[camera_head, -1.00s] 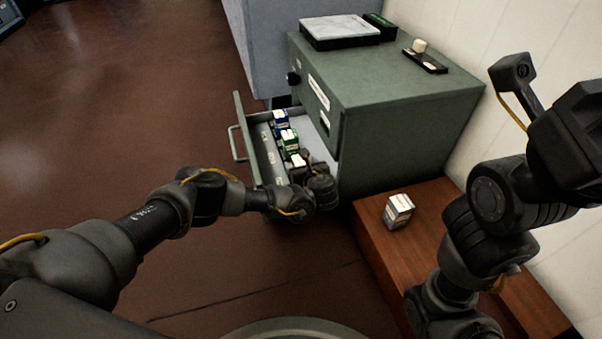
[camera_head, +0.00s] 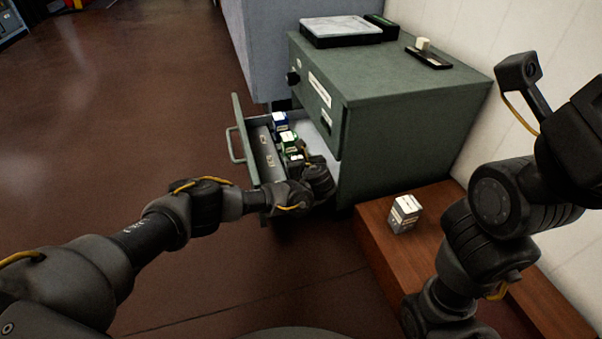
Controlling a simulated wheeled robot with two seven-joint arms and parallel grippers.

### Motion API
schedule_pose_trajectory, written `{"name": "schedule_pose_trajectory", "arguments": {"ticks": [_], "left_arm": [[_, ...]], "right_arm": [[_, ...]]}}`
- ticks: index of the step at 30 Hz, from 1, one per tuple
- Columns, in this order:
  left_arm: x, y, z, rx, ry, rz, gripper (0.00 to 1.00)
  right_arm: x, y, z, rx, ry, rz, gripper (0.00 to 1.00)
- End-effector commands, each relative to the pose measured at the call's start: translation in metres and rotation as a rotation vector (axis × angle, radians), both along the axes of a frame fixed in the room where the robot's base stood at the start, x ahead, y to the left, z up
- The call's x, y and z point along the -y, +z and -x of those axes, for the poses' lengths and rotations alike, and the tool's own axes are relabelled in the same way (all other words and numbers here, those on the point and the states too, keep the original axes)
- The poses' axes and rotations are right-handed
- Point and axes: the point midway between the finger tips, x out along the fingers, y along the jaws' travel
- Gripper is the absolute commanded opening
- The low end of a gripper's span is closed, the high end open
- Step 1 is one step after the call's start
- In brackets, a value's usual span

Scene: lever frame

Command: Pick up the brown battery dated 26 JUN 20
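Several small batteries with pale labels stand in a row in the open drawer (camera_head: 265,157) of the green cabinet. One has a blue side (camera_head: 280,121), and green ones (camera_head: 289,139) stand nearer to me. A dark, possibly brown battery (camera_head: 296,157) is at the near end of the row, mostly hidden by my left gripper; its date is too small to read. My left gripper (camera_head: 309,162) reaches down over the near end of the drawer, at this battery. Its fingers are too dark and covered to show whether they grip. My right arm stands at the right; its fingers are not visible.
The green cabinet (camera_head: 415,110) rises just right of the drawer, with a pale-topped device (camera_head: 340,28) and a small black switch block (camera_head: 429,59) on top. A white and grey box (camera_head: 404,213) stands on the wooden ledge (camera_head: 375,225). Floor left of the drawer is clear.

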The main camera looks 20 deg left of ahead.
Motion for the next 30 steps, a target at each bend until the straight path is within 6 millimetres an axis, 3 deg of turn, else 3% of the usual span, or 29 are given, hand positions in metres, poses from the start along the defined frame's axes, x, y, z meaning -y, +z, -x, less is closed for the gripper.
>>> {"name": "schedule_pose_trajectory", "arguments": {"ticks": [2, 11, 22, 30], "left_arm": [[0.0, 0.0, 0.0, 0.0, 0.0, 0.0, 0.51], [0.0, 0.0, 0.0, 0.0, 0.0, 0.0, 0.12], [0.001, 0.006, 0.0, 0.002, 0.0, 0.001, 0.12], [0.001, 0.037, -0.001, 0.003, -0.001, 0.001, 0.12]], "right_arm": [[0.0, -0.001, 0.0, 0.0, 0.0, 0.001, 0.36], [0.0, -0.005, -0.001, -0.011, -0.002, 0.005, 0.36], [-0.001, 0.0, 0.0, -0.009, -0.003, 0.008, 0.36], [-0.003, 0.022, 0.006, 0.004, -0.026, 0.037, 0.36]]}}
